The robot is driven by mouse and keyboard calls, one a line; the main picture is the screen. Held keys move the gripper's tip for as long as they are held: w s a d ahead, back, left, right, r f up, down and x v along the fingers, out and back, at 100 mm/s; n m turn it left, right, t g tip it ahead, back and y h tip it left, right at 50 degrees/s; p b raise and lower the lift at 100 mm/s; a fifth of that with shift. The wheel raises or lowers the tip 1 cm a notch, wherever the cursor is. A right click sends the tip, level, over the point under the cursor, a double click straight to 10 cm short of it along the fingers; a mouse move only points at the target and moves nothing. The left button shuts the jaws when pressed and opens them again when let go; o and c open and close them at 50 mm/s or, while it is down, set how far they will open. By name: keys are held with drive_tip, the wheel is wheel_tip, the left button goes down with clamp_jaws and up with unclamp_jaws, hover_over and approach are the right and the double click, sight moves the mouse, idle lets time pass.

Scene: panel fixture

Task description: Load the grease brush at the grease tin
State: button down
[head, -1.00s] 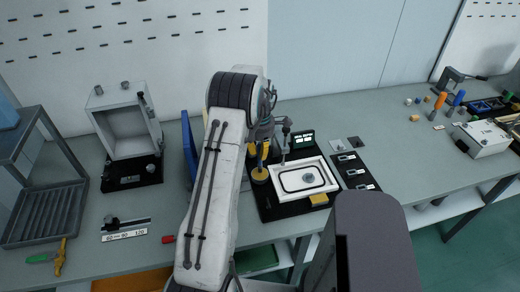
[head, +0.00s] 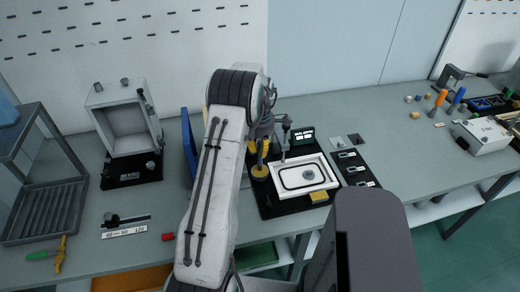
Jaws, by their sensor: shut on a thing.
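The grease tin (head: 260,173) looks like a small round yellow pot with a dark top, at the left rear of the dark mat on the bench. My gripper (head: 259,146) is above the tin, partly hidden behind my arm, with yellow parts showing at its end. It is shut on a thin dark upright piece, apparently the grease brush (head: 260,160), which points down at the tin. The brush's lower end is too small to tell whether it is inside the tin or just over it.
A white framed panel with a black seal (head: 304,176) lies right of the tin. A thin upright grey clamp-like part (head: 286,123) stands close to my gripper. A blue upright board (head: 188,143) is to the left.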

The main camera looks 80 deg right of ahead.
sight(260, 142)
drive_tip(key=shift+f+b, duration=0.45)
drive_tip(key=shift+f, duration=0.1)
idle(1.6)
drive_tip(key=shift+r, duration=0.15)
drive_tip(key=shift+r+p, duration=2.25)
drive_tip(key=shift+r, duration=1.15)
drive_tip(key=shift+a, duration=0.15)
